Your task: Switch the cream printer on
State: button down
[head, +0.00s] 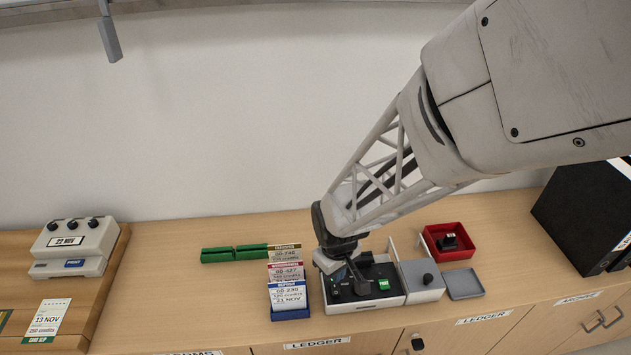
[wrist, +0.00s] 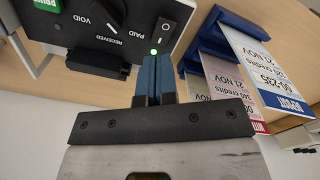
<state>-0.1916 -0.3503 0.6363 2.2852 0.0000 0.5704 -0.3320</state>
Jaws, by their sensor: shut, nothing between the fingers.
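The cream printer (head: 420,298) stands mid-counter with a black control panel and a green PRINT button (head: 384,285). In the wrist view its panel (wrist: 98,22) shows a dial marked VOID, PAID and RECEIVED. A black rocker switch (wrist: 167,31) with two marks sits at the panel's edge, beside a lit green light (wrist: 154,51). My gripper (head: 360,289) is over the panel's left part. In the wrist view its blue fingers (wrist: 155,62) are shut together and empty, with tips close to the light and switch. I cannot tell whether they touch the panel.
A blue card holder (head: 290,313) with several cards stands close left of the printer. Green blocks (head: 235,254) lie behind it. A red tray (head: 450,243) and a grey tray (head: 464,284) are to the right. Another pale device (head: 75,246) stands far left, a black binder (head: 585,215) far right.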

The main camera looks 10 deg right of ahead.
jog(key=shift+r, duration=1.5)
jog(key=r, duration=0.1)
notch_tip(320, 180, up, 12)
jog(key=m+t, duration=0.1)
jog(key=m, duration=0.2)
send_over(336, 286)
jog(key=s+d, duration=0.3)
jog(key=d, duration=0.1)
jog(key=s+d+r+m+t, duration=0.1)
jog(key=s+d+r+m, duration=0.2)
jog(key=s+r, duration=0.4)
notch_tip(336, 286, up, 3)
jog(key=shift+d+r+t, duration=0.2)
jog(key=shift+d+t, duration=0.1)
jog(key=shift+d, duration=0.05)
